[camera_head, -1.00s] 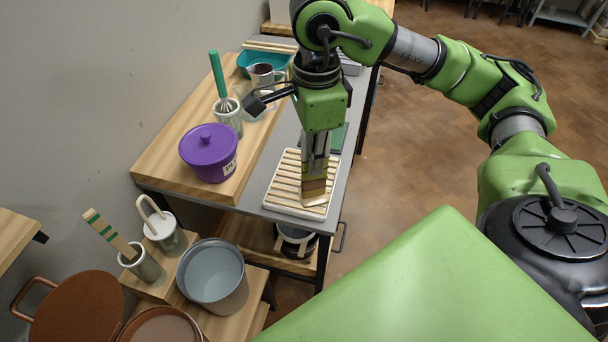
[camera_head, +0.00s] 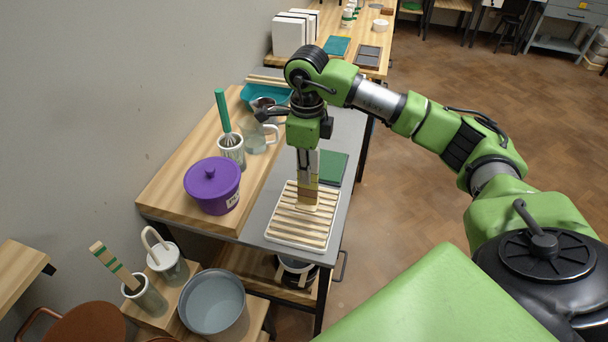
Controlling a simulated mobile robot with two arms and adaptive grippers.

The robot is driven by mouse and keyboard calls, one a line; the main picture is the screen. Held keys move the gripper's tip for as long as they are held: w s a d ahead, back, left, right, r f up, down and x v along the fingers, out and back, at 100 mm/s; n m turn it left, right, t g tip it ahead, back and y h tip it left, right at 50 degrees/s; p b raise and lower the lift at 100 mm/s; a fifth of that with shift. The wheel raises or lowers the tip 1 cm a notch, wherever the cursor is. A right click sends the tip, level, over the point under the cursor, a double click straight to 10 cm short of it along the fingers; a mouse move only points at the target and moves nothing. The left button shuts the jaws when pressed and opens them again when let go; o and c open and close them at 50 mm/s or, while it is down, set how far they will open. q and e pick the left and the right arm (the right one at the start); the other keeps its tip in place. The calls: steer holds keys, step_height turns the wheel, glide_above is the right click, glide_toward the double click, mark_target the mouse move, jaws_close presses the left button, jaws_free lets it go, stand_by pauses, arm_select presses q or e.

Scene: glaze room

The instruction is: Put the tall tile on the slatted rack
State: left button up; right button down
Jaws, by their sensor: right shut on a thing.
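The slatted rack (camera_head: 282,237), pale slats in a white tray, lies on the grey metal table. My right gripper (camera_head: 306,183) comes down from above and is shut on the tall tile (camera_head: 306,201), a narrow tan piece with a paler lower end. The tile is upright over the back half of the rack. Its lower end looks at or just above the slats; I cannot tell if it touches. The gripper fingers hide its upper part. My left gripper is not in view.
A green flat piece (camera_head: 332,167) lies just behind the rack. A purple lidded pot (camera_head: 212,186), a whisk in a jar (camera_head: 231,150), a glass jug (camera_head: 262,138) and a teal tray (camera_head: 267,95) stand to the left. A grey bucket (camera_head: 212,302) sits lower, in front.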

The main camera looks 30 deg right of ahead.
mark_target(308, 200)
steer(key=shift+w+d+f+p, duration=0.15)
steer(key=shift+w+f, duration=0.35)
steer(key=shift+f, duration=0.05)
steer(key=shift+w+d+f+p, duration=0.15)
steer(key=shift+w+f, duration=0.3)
steer(key=shift+f, duration=0.1)
step_height(308, 200, down, 3)
steer(key=shift+w+r+p, duration=0.1)
steer(key=shift+w+p, duration=0.05)
steer(key=shift+p, duration=0.85)
steer(key=shift+f, duration=0.35)
steer(key=shift+d, duration=0.1)
steer(key=shift+f, duration=0.1)
steer(key=shift+f, duration=0.15)
steer(key=c, duration=2.1)
jaws_free()
